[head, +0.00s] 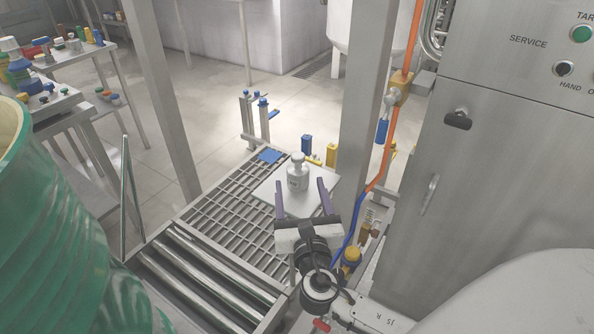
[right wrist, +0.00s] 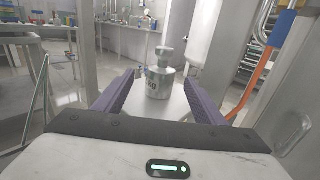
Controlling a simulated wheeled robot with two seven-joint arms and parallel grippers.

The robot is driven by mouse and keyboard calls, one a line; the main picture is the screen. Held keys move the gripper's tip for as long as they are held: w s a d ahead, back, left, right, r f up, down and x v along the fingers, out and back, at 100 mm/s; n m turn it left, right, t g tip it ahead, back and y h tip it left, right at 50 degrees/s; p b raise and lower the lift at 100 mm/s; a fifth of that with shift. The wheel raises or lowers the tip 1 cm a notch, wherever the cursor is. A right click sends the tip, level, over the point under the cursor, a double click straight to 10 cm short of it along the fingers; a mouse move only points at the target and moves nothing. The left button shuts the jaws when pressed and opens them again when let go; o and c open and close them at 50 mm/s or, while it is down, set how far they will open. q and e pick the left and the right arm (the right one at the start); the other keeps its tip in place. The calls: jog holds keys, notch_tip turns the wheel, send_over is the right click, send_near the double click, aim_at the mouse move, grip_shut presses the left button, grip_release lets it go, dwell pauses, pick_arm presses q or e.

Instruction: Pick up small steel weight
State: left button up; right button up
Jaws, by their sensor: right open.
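The small steel weight (head: 298,173) stands upright on a pale square plate (head: 268,193) over the grating. It is a grey cylinder with a narrow neck and a knob on top. My right gripper (head: 304,187) is open, its two purple fingers pointing at the weight from the near side. In the right wrist view the weight (right wrist: 159,76) stands between the far ends of the fingers, with a gap on both sides. Part of a dark marking shows on its front. My left gripper is not in view.
Steel rollers (head: 190,270) lie at the near left, beside a green drum (head: 60,240). Steel posts (head: 363,110) rise on both sides of the grating. A control cabinet (head: 500,150) and an orange hose (head: 398,125) bound the right side.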

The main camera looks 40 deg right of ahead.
aim_at(299, 169)
jog(key=x, duration=0.7)
jog(key=shift+d+r, duration=0.2)
jog(key=shift+r, duration=0.1)
grip_shut()
jog(key=shift+r, duration=0.35)
